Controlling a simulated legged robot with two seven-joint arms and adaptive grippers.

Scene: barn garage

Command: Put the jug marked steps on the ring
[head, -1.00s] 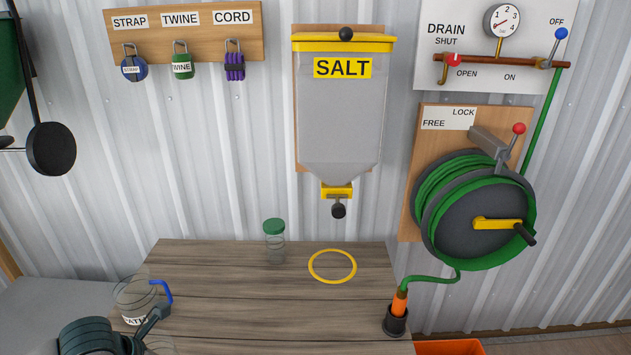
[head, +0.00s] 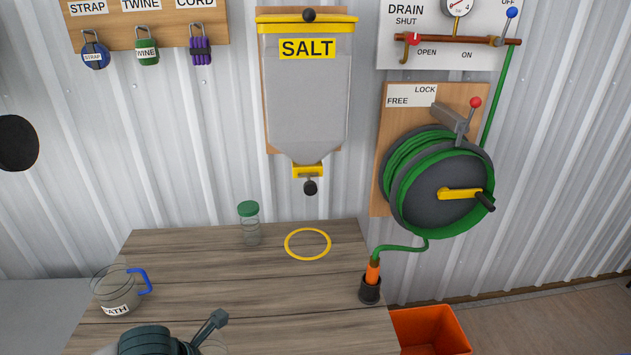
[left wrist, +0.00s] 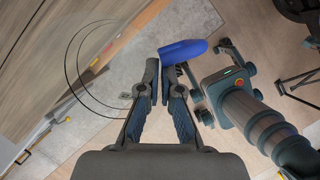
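A clear jug marked PATH (head: 118,308) with a blue handle stands on the left of the wooden table. The yellow ring (head: 307,243) lies flat and empty on the table below the salt hopper. My left gripper (head: 216,322) is at the table's near side, right of the PATH jug. In the left wrist view its fingers (left wrist: 160,78) are nearly together at the blue handle (left wrist: 184,51) of a second clear jug (left wrist: 72,68); its label cannot be seen. My right gripper (left wrist: 212,85) shows in the left wrist view, fingers apart and empty.
A green-lidded jar (head: 249,222) stands left of the ring. The salt hopper (head: 305,95) hangs above it. A hose nozzle in a black holder (head: 370,288) is at the table's right edge, by an orange bin (head: 430,330). The table's middle is clear.

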